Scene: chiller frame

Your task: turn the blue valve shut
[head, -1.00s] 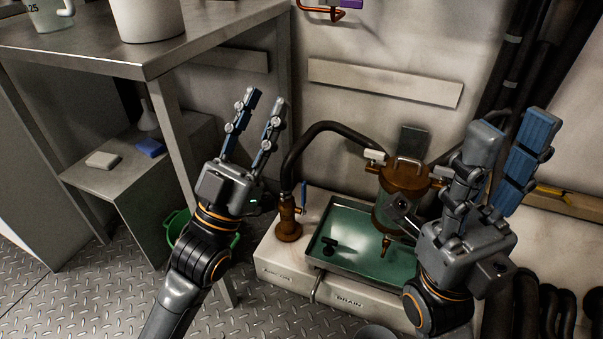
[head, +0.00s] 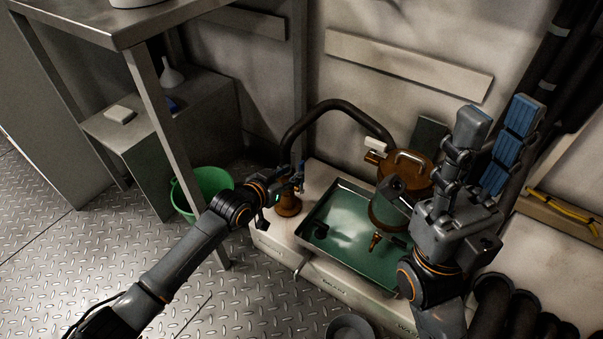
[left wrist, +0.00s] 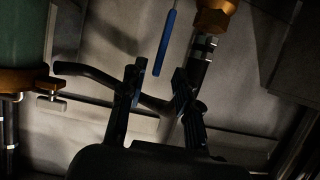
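The blue valve's handle (left wrist: 165,42) is a slim blue lever beside a brass fitting (left wrist: 214,18) in the left wrist view. In the head view its brass body (head: 288,206) stands at the left end of the drain unit; the lever is mostly hidden there by my gripper. My left gripper (head: 297,176) is right at the valve. In the left wrist view its two dark fingers (left wrist: 160,78) are apart, with the lever's lower end between or just beyond the tips; contact cannot be told. My right gripper (head: 498,112) is raised at the right, fingers apart and empty.
A green-lined drain tray (head: 335,262) and a brass-lidded vessel (head: 405,172) stand right of the valve. A black hose (head: 335,106) arches above it. A green bucket (head: 212,184) and a metal table (head: 165,105) are to the left. Open floor (head: 90,235) lies front left.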

